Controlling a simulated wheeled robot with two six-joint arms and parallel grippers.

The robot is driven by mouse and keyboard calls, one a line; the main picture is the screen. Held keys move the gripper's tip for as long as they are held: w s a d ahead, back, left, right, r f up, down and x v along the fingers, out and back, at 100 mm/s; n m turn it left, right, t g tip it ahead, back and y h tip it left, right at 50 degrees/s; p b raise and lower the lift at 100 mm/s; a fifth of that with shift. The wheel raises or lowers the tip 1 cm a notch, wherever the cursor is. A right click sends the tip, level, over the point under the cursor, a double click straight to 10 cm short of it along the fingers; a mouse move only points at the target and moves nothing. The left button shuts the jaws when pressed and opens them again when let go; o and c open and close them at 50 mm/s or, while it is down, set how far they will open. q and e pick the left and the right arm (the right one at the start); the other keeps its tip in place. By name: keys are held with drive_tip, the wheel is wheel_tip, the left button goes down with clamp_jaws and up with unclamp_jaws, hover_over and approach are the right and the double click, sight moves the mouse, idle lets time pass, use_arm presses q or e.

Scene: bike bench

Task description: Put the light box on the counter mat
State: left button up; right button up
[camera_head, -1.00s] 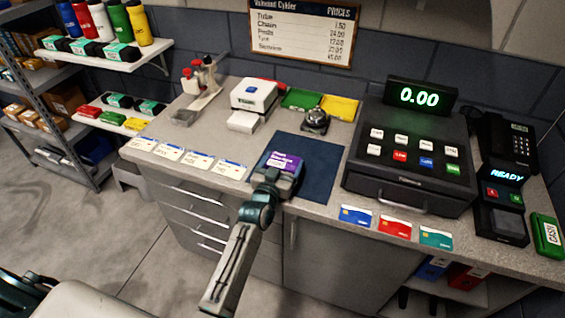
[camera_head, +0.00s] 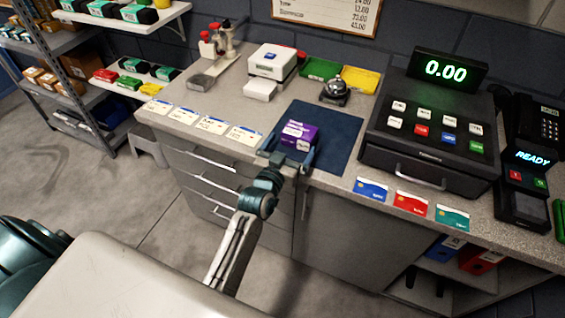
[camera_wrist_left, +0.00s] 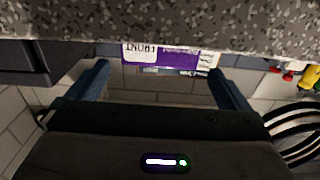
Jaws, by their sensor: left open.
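The light box (camera_head: 299,136), purple with white label faces, rests on the left front part of the dark blue counter mat (camera_head: 337,127). It also shows in the left wrist view (camera_wrist_left: 168,56), at the far end of the jaws. My left gripper (camera_head: 288,150) is at the counter's front edge, pointing at the box. Its fingers (camera_wrist_left: 158,77) are spread apart, with a finger to each side of the box and no clear contact. The side of the box away from the head camera is hidden. My right gripper is not in view.
The cash register (camera_head: 430,135) stands right of the mat. A bell (camera_head: 334,92) and a yellow tray (camera_head: 360,80) are behind it. Price cards (camera_head: 212,124) line the left front edge, and bank cards (camera_head: 410,203) the right. The mat's right part is bare.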

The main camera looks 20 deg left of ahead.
use_arm(q)
drive_tip(key=shift+s+a+b, duration=0.1)
drive_tip(key=shift+s+b, duration=0.6)
drive_tip(key=shift+s, duration=2)
